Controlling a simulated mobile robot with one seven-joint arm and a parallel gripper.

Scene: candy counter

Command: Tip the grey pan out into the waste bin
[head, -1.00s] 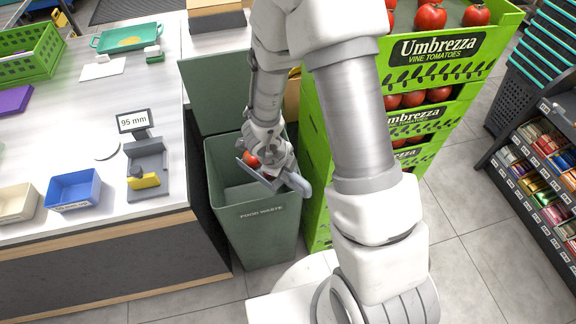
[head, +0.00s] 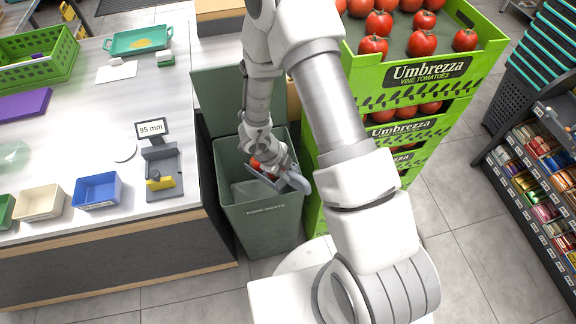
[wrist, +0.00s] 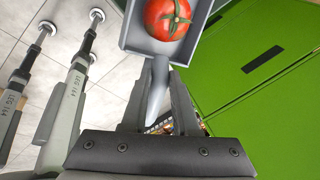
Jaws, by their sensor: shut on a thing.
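My gripper (wrist: 157,88) is shut on the handle of the grey pan (wrist: 150,46); in the head view my gripper (head: 282,168) is partly hidden by my arm. One red tomato (wrist: 168,18) lies in the pan, its green stem towards the wrist camera. In the head view the pan (head: 268,181) is over the mouth of the green waste bin (head: 262,228), marked food waste, with the tomato (head: 256,164) still in it. The pan looks slightly tilted at most. The bin's lid (head: 216,102) stands open behind. The bin's floor is mostly hidden.
Green tomato crates (head: 430,75) are stacked close to the right of the bin. The counter (head: 90,200) on the left holds a gauge with a 95 mm display (head: 152,129), a blue tray (head: 97,191) and a cream tray (head: 39,203). A shelf rack (head: 535,180) stands far right.

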